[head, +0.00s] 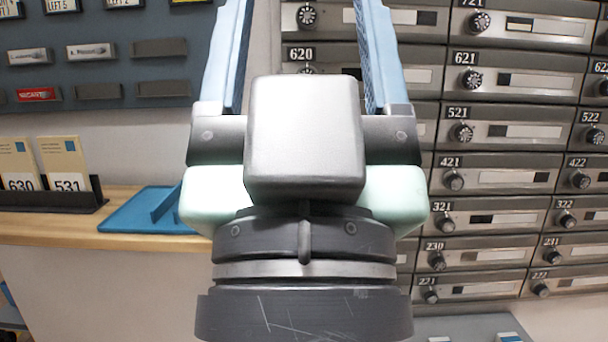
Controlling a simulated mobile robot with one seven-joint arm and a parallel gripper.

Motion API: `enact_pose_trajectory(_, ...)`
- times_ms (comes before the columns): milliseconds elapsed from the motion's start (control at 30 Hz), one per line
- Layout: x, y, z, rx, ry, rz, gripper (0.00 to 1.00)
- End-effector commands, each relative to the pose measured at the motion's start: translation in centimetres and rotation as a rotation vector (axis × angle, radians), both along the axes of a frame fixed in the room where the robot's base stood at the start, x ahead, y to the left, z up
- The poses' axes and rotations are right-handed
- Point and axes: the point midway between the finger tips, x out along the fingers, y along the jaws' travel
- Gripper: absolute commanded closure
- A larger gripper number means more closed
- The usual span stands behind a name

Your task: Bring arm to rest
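My gripper (303,60) is large in the middle of the head view, raised and pointing upward in the picture. Its two long light-blue fingers stand wide apart, and their tips run out of the top edge. No object shows between the visible parts of the fingers, only mailbox fronts and wall behind. The grey gripper body and wrist hide the middle of the scene.
Grey numbered mailboxes (500,178) with dials fill the right side. At left, a wooden counter (60,226) carries a blue tray (135,222) and a dark holder (55,204) with cards 630 and 531. A dark board (120,55) with labels hangs above.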

Motion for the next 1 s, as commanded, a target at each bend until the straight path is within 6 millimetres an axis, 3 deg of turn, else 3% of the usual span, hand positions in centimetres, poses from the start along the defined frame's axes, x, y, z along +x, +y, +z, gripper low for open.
enact_pose_trajectory(33,0.0,0.0,3.3,-0.001,0.0,-0.001,0.28)
enact_pose_trajectory(700,0.1,0.1,23.8,-0.001,0.001,0.0,0.28)
enact_pose_trajectory(833,0.1,0.1,26.7,-0.002,0.001,0.001,0.28)
enact_pose_trajectory(1000,0.1,0.1,28.6,-0.002,0.001,0.001,0.28)
